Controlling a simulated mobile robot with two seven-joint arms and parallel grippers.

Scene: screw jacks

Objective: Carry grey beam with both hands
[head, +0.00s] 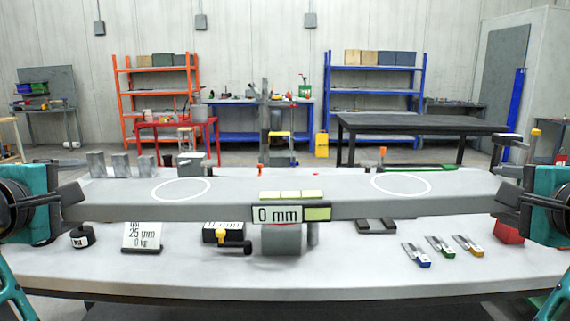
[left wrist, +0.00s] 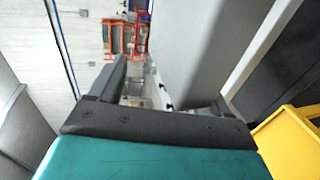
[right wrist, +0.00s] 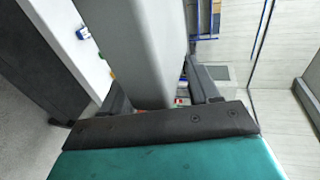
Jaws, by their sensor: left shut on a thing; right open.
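The grey beam (head: 350,207) spans the head view above the table, roughly level. Two white rings are on its top and a "0 mm" label (head: 290,213) is at its middle front. My left gripper (head: 66,200) is shut on the beam's left end; the beam (left wrist: 195,45) also runs between its fingers in the left wrist view. My right gripper (head: 508,192) is at the right end, open, with its fingers on either side of the beam (right wrist: 145,45) in the right wrist view. A grey block (head: 282,241) stands below the beam's middle, partly hidden; contact is unclear.
On the white table (head: 350,262) are a black weight (head: 82,237), a "25 mm" card (head: 142,237), a black jack-like device (head: 226,234), several coloured-end tags (head: 441,247) and a red block (head: 509,231). Grey blocks (head: 120,165) stand behind the beam. The table's front strip is clear.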

